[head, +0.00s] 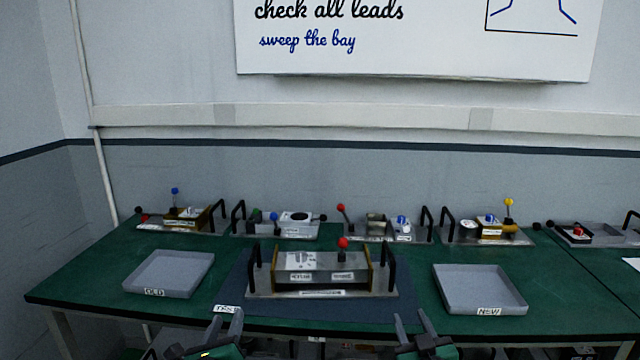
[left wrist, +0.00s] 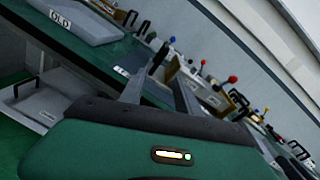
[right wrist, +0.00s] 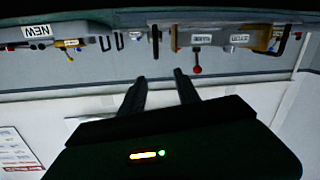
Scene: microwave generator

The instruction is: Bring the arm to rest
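My left gripper (head: 226,324) is at the front edge of the green table, below the OLD tray side. Its two fingers stand apart with nothing between them, and it also shows in the left wrist view (left wrist: 160,85). My right gripper (head: 412,325) is at the front edge, left of and below the NEW tray. Its fingers are apart and empty, as the right wrist view (right wrist: 160,85) also shows. Neither gripper touches any object that I can see. My arms behind the grippers are mostly out of the head view.
The microwave generator unit (head: 322,265) with a red-knobbed lever stands on a dark mat (head: 235,285) at the table's middle. A grey OLD tray (head: 168,273) and a grey NEW tray (head: 480,288) look empty. Several lever units, one with a blue knob (head: 175,191), line the back.

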